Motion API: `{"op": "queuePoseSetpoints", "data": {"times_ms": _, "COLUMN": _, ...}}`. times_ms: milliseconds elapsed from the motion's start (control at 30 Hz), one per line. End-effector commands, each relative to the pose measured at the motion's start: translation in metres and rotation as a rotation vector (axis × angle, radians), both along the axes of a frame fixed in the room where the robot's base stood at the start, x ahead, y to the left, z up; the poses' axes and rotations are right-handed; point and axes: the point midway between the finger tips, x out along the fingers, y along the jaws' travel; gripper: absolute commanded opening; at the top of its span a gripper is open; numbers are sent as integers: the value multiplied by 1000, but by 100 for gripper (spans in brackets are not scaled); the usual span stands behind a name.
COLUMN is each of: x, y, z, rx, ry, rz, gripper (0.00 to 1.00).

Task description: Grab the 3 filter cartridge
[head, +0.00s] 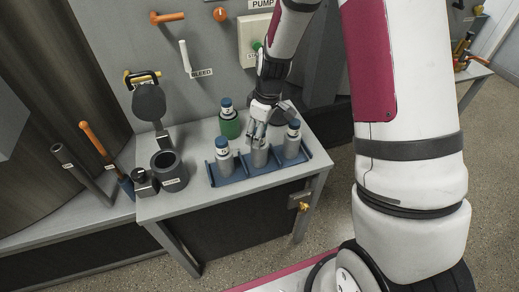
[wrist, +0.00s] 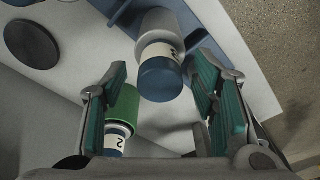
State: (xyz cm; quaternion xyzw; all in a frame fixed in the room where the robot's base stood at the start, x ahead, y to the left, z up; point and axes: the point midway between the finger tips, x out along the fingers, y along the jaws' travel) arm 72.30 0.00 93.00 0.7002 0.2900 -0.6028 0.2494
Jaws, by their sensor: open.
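A blue tray (head: 235,175) on the table holds grey filter cartridges. The left cartridge (head: 224,160) and right cartridge (head: 292,146) have blue caps and white labels. The middle cartridge (head: 260,157) is partly hidden beneath my gripper (head: 256,139). A green cartridge (head: 229,126) marked 2 stands behind the tray; it also shows at lower left in the wrist view (wrist: 122,108). In the wrist view my gripper (wrist: 163,103) is open and empty, and a blue-capped cartridge (wrist: 160,75) upright in the tray shows ahead, between the fingers' lines. Its number is not readable.
A dark pot (head: 170,172) and a small dark block (head: 145,183) stand left of the tray. A black round pad (head: 149,102) rises behind them. The panel behind carries an orange handle (head: 167,17) and a white bleed lever (head: 186,58). Floor lies beyond the table's edge.

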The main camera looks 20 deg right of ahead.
Motion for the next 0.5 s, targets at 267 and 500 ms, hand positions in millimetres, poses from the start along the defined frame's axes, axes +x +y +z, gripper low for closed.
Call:
{"op": "queuePoseSetpoints", "data": {"times_ms": 267, "x": 0, "y": 0, "z": -1, "rx": 0, "ry": -1, "rz": 0, "gripper": 42}}
{"op": "queuePoseSetpoints", "data": {"times_ms": 500, "x": 0, "y": 0, "z": -1, "rx": 0, "ry": 0, "rz": 0, "gripper": 0}}
